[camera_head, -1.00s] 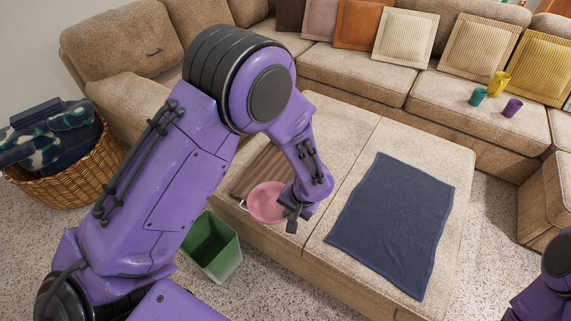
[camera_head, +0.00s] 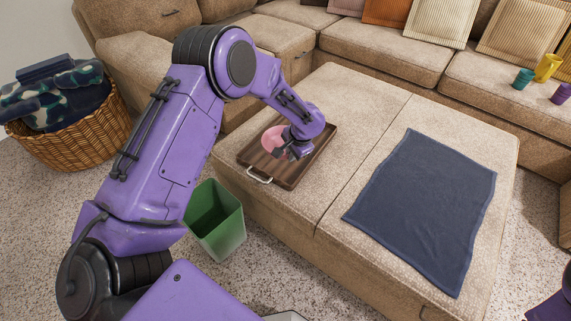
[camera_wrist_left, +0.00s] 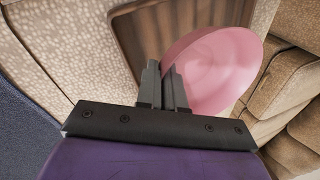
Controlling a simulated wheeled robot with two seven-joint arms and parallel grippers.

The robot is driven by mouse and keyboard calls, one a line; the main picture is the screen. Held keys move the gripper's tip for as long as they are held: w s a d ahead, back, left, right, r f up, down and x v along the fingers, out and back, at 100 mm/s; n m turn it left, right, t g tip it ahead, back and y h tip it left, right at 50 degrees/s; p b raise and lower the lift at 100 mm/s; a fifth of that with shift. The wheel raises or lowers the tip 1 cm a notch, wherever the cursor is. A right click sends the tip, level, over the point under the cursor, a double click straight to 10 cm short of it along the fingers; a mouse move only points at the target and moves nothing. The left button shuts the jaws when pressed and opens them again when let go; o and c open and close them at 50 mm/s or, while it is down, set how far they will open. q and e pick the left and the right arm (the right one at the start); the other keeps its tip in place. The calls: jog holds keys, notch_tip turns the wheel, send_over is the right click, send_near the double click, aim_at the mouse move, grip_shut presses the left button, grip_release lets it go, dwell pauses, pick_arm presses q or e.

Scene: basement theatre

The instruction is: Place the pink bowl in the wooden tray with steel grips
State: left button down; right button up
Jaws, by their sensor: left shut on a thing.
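The pink bowl (camera_head: 271,137) is held at its rim by my left gripper (camera_head: 286,151), which is shut on it. In the left wrist view the fingers (camera_wrist_left: 163,82) pinch the near edge of the bowl (camera_wrist_left: 222,66). The wooden tray (camera_head: 288,178) lies on the beige ottoman, with one steel grip (camera_head: 259,175) showing at its near end. The bowl overlaps the tray's left part in the head view; whether it touches the tray floor I cannot tell. The tray (camera_wrist_left: 147,28) shows behind the bowl in the wrist view. My right gripper is out of view.
A dark blue cloth (camera_head: 428,208) lies on the ottoman's right half. A green bin (camera_head: 216,222) stands on the carpet by the ottoman's left side. A wicker basket (camera_head: 80,145) with cloths is farther left. Cups (camera_head: 547,67) sit on the sofa.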

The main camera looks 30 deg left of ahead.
aim_at(282, 145)
pick_arm(q)
jog(key=a+f, duration=0.1)
jog(key=f, duration=0.1)
jog(key=w+a+f, duration=0.1)
jog(key=f, duration=0.1)
jog(key=shift+a+b, duration=0.3)
jog(key=shift+b, duration=0.05)
jog(key=x, duration=0.2)
jog(key=b+x, duration=0.1)
jog(key=shift+d+f, duration=0.1)
jog(key=shift+f, duration=0.4)
jog(key=shift+s, duration=0.1)
jog(key=shift+r, duration=0.1)
jog(key=c, duration=1.3)
grip_release()
jog(key=shift+o, duration=0.2)
